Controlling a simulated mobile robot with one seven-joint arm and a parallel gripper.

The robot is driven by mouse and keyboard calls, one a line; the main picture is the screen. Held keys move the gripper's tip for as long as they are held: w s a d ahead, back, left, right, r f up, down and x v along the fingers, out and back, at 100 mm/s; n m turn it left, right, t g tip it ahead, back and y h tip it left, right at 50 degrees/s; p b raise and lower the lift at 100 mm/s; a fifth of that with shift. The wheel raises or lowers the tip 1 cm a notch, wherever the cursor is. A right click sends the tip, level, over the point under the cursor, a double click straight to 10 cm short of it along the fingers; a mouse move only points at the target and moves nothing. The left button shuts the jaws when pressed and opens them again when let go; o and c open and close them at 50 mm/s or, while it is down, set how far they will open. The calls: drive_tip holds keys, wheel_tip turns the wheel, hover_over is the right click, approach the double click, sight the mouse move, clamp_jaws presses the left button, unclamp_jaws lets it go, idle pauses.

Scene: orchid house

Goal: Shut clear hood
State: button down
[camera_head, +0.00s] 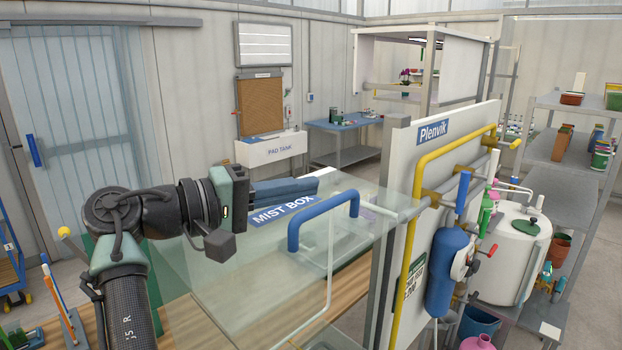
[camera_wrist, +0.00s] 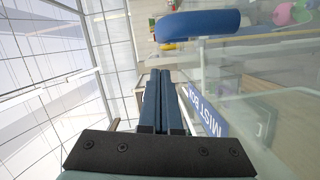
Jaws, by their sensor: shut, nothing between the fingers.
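The clear hood (camera_head: 270,255) is a see-through panel with a "MIST BOX" label (camera_head: 282,211) and a bent blue handle (camera_head: 325,212). It stands over a wooden bench top, and how far it is open is hard to tell. My gripper (camera_head: 318,185) is shut and empty, its dark blue fingers pointing right just above the label and left of the handle. In the wrist view the shut fingertips (camera_wrist: 160,74) lie below the blue handle (camera_wrist: 200,24), with the label (camera_wrist: 203,110) to their right. The fingers appear apart from the handle.
Right of the hood stands a "Plenvik" panel (camera_head: 433,131) with a yellow pipe (camera_head: 419,180) and a blue cylinder (camera_head: 450,270). A white tank (camera_head: 510,255) and grey shelves (camera_head: 575,150) stand farther right. The wooden bench (camera_head: 215,325) looks clear below the hood.

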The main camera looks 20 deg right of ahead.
drive_tip(key=shift+s+d+f+p, duration=0.1)
drive_tip(key=shift+s+p, duration=0.35)
drive_tip(key=shift+s, duration=0.3)
drive_tip(key=shift+s+d+f, duration=0.15)
drive_tip(key=shift+s+d, duration=0.15)
drive_tip(key=shift+s, duration=0.1)
drive_tip(key=shift+a, duration=0.1)
